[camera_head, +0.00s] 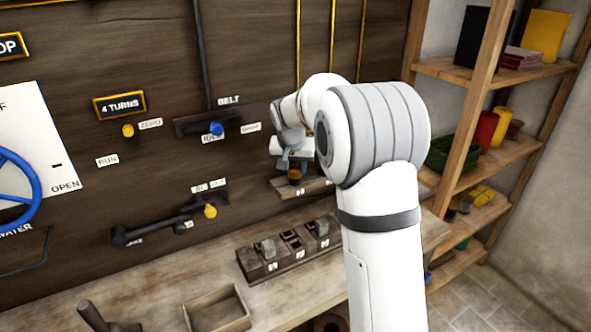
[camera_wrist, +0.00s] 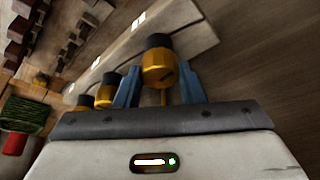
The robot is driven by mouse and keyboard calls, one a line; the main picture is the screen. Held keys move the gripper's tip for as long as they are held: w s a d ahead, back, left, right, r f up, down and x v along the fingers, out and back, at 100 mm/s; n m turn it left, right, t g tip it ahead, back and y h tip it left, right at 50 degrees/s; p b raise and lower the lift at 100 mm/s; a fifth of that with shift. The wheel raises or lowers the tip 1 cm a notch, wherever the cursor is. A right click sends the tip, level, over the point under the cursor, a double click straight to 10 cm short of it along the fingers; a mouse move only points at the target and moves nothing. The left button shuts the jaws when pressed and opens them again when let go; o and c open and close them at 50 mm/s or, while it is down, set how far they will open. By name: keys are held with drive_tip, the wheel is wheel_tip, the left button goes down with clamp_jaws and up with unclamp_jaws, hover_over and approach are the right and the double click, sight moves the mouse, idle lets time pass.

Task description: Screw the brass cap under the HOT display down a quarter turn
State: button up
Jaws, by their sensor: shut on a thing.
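The brass cap (camera_wrist: 158,75) is a yellow cylinder with a dark end, between the two blue fingers of my gripper (camera_wrist: 160,84) in the wrist view. My gripper is shut on it. In the head view my gripper (camera_head: 294,160) is at the wall strip, right of the BELT lever, with a bit of the brass cap (camera_head: 294,173) showing below it. Two similar brass caps, a middle one (camera_wrist: 106,92) and a far one (camera_wrist: 84,101), stand in a row to the left in the wrist view. No HOT display is readable; my arm hides part of the wall.
The blue-knobbed BELT lever (camera_head: 216,129) and a 4 TURNS display (camera_head: 120,104) are left of my gripper. A block with switches (camera_head: 290,250) and an open wooden box (camera_head: 216,309) are on the bench below. Wooden shelves (camera_head: 490,150) stand at right.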

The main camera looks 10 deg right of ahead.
drive_tip(key=shift+m+h, duration=0.3)
drive_tip(key=shift+m, duration=0.3)
drive_tip(key=shift+a+r+b, duration=0.1)
drive_tip(key=shift+b, duration=0.2)
drive_tip(key=o, duration=1)
drive_tip(key=v, duration=0.7)
drive_tip(key=shift+r+b, duration=0.3)
drive_tip(key=shift+r, duration=0.05)
